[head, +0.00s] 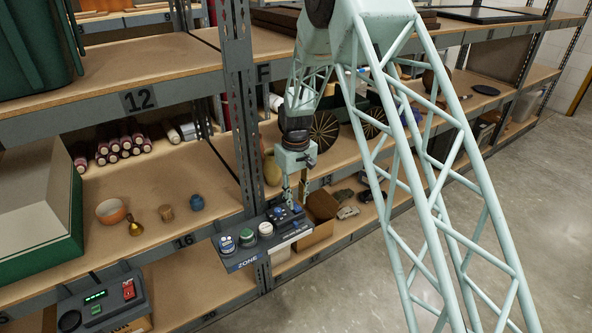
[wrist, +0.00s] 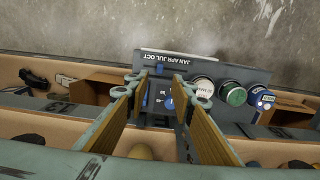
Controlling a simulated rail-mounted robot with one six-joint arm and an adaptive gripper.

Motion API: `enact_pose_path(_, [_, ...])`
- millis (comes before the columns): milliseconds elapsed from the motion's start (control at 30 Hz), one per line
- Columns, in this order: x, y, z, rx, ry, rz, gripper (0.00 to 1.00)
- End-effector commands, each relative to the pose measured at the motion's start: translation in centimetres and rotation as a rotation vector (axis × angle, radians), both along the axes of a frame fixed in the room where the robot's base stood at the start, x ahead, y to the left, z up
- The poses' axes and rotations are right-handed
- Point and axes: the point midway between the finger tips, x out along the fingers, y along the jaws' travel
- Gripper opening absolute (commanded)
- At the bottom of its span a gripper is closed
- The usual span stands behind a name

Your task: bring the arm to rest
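A small dial (wrist: 168,102) and blue sliders show between and beyond the fingers. Whether the fingertips touch the panel I cannot tell. White, green and blue round buttons (wrist: 235,96) sit beside the fingers on the panel. In the head view my lattice arm reaches down from the upper right.
Shelves hold a green box (head: 62,245), an orange bowl (head: 111,211), a brass bell (head: 134,228), a blue jar (head: 197,202) and several rolls. A second control box (head: 100,303) with a red switch hangs lower left. The concrete floor (head: 530,215) is clear at right.

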Motion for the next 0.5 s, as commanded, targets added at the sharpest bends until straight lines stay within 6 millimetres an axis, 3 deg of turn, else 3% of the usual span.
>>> enact_pose_path(267, [-0.1, -0.2, 0.8, 0.001, -0.004, -0.005, 0.23])
enact_pose_path(500, [-0.8, -1.2, 4.0, 0.004, -0.015, -0.025, 0.23])
